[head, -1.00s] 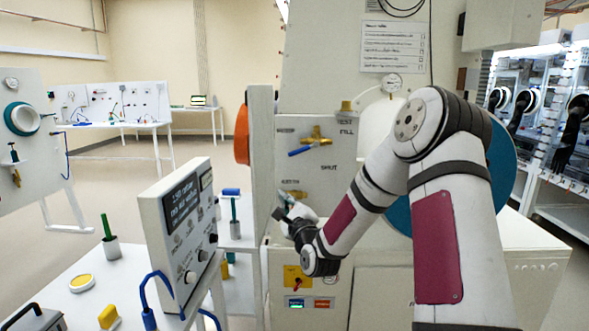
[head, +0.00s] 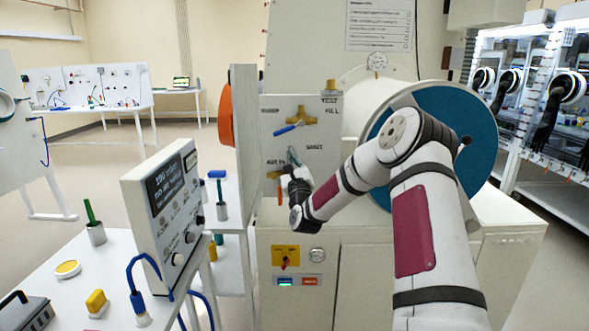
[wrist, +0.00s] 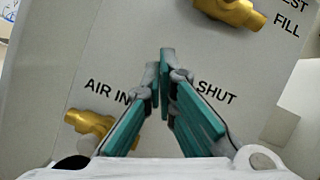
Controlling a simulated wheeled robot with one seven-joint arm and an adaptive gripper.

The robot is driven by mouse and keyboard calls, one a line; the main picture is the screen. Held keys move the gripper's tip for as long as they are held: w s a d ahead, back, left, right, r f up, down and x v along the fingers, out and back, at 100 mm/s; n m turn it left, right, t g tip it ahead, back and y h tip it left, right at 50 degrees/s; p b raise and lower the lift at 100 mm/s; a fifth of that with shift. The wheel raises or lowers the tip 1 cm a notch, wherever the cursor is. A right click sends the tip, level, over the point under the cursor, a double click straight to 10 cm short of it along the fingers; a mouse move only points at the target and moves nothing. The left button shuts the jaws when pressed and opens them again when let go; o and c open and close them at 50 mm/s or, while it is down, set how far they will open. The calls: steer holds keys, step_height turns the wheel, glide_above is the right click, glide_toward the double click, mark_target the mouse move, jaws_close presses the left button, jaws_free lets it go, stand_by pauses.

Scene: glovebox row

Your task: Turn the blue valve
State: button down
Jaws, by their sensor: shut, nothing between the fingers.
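The blue valve is a blue lever (head: 287,129) on a brass body (head: 301,117), high on the pale panel (head: 270,148). The lever lies slanted, its free end to the lower left. In the wrist view only its brass body (wrist: 232,11) shows at the top; the blue lever is out of that view. My gripper (head: 292,152) is just below the blue lever, in front of the panel and apart from the lever. In the wrist view my gripper (wrist: 161,56) has its teal fingers shut and empty, pointing at bare panel between the labels "AIR IN" and "SHUT".
A second brass valve (wrist: 92,122) by "AIR IN" sits below; its orange lever (head: 280,192) shows beside my gripper. An orange disc (head: 225,115) stands left of the panel, a large blue round cover (head: 470,130) right. A control box (head: 165,215) stands front left.

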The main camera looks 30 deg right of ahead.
mark_target(288, 129)
steer(key=r, duration=0.1)
steer(key=a+r, duration=0.1)
steer(key=r+p, duration=0.1)
steer(key=shift+w+a+r, duration=0.1)
steer(key=shift+a+r, duration=0.2)
steer(key=shift+a, duration=0.05)
steer(key=m+h, duration=0.1)
steer(key=m, duration=0.1)
steer(key=w+a+r+m+h, duration=0.1)
steer(key=a+r+m+g+h, duration=0.1)
steer(key=m, duration=0.1)
steer(key=shift+w+r+m, duration=0.15)
steer(key=shift+r+m, duration=0.1)
steer(key=shift+m, duration=0.05)
steer(key=shift+f, duration=0.1)
